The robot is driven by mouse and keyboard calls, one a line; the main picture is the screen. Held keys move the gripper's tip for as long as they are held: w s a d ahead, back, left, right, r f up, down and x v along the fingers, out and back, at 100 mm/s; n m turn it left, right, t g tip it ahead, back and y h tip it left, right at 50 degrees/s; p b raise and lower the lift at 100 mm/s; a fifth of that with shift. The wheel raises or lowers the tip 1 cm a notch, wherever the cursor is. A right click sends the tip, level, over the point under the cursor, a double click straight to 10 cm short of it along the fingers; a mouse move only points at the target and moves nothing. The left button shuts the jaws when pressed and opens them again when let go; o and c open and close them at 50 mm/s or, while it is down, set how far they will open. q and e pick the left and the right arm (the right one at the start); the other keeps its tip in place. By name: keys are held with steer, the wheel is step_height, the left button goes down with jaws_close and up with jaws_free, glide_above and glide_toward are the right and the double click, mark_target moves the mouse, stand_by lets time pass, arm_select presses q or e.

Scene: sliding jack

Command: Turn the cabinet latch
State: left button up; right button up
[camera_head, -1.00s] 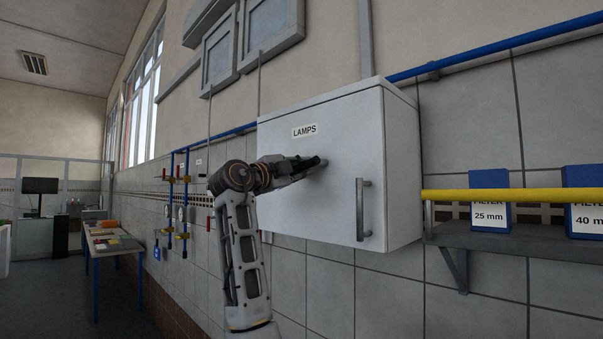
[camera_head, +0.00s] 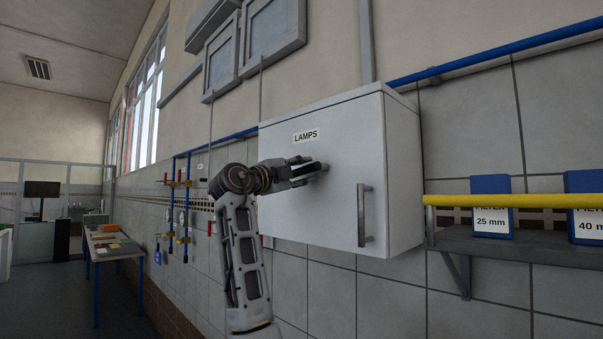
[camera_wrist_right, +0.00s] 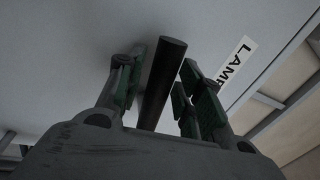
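The white cabinet (camera_head: 330,220) marked LAMPS hangs on the tiled wall. Its latch shows as a small grey piece (camera_head: 323,168) at the right gripper's fingertips in the head view. In the right wrist view the latch is a dark bar (camera_wrist_right: 163,80) standing out from the door, between the two fingers. My right gripper (camera_head: 314,170) is at the door below the label, and it also shows in the right wrist view (camera_wrist_right: 160,90). Its green-padded fingers are apart, one on each side of the bar, with gaps visible. My left gripper is not in view.
A grey vertical handle (camera_head: 364,215) sticks out at the door's right side. A shelf (camera_head: 500,240) with blue boxes and a yellow pipe (camera_head: 520,201) are to the right. Blue pipes with valves (camera_head: 180,210) run along the wall to the left.

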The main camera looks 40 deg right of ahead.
steer(key=shift+a, duration=0.1)
stand_by(0.3)
steer(key=v, duration=1.1)
steer(key=shift+a+f, duration=0.2)
steer(key=shift+a, duration=0.2)
steer(key=shift+n, duration=0.3)
